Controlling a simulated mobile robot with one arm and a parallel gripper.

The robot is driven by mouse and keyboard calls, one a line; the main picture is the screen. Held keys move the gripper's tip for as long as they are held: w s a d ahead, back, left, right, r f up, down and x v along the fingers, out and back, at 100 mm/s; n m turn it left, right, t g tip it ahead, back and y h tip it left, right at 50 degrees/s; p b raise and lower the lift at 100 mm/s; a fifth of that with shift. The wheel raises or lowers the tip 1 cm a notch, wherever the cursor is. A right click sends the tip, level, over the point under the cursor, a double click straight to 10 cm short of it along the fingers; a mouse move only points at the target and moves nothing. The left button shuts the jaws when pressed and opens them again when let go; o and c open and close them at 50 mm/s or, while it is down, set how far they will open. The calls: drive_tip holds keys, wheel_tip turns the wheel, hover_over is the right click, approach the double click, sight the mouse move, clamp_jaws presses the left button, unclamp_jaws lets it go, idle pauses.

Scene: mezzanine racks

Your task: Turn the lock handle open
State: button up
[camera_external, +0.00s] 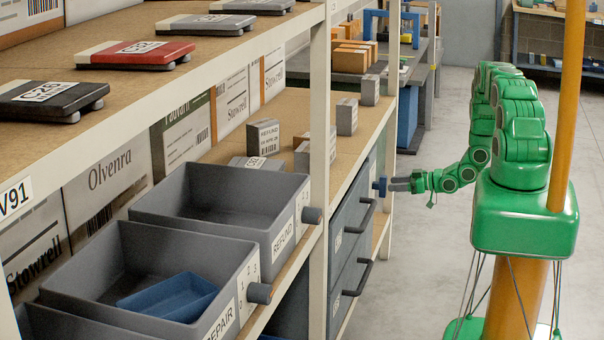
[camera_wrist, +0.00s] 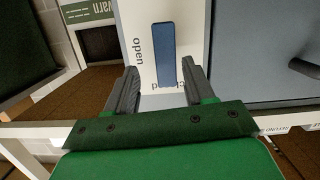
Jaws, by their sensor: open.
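The lock handle is a blue bar (camera_wrist: 164,54) on a white plate (camera_wrist: 195,20) lettered "open" at its left and "closed" below. In the wrist view the bar stands nearly upright, its lower end at the "closed" lettering. In the external view the blue handle (camera_external: 381,186) shows small, at the rack's aisle side. My gripper (camera_wrist: 157,75) is open, with one dark finger on each side of the bar's lower end and visible gaps between. In the external view my gripper (camera_external: 398,185) reaches left toward the handle; whether it touches cannot be told there.
Grey drawers with dark pull handles (camera_external: 352,280) sit below the shelf, near my gripper. A white rack post (camera_external: 320,150) stands left of it. Grey bins (camera_external: 225,205) fill the near shelf. The aisle floor (camera_external: 420,270) is clear.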

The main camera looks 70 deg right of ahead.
sight(383, 180)
drive_tip(key=shift+w+a+r+m+t, duration=0.15)
drive_tip(key=shift+w+t, duration=0.2)
drive_tip(key=shift+w, duration=0.5)
drive_tip(key=shift+w+a+r+m+t, duration=0.15)
drive_tip(key=shift+w+t, duration=0.25)
drive_tip(key=shift+w, duration=0.45)
drive_tip(key=shift+w+a+r+m+t, duration=0.1)
drive_tip(key=shift+w+r+m+t, duration=0.2)
drive_tip(key=shift+w, duration=0.55)
drive_tip(key=shift+f, duration=0.1)
drive_tip(key=shift+c, duration=0.4)
drive_tip(key=c, duration=0.9)
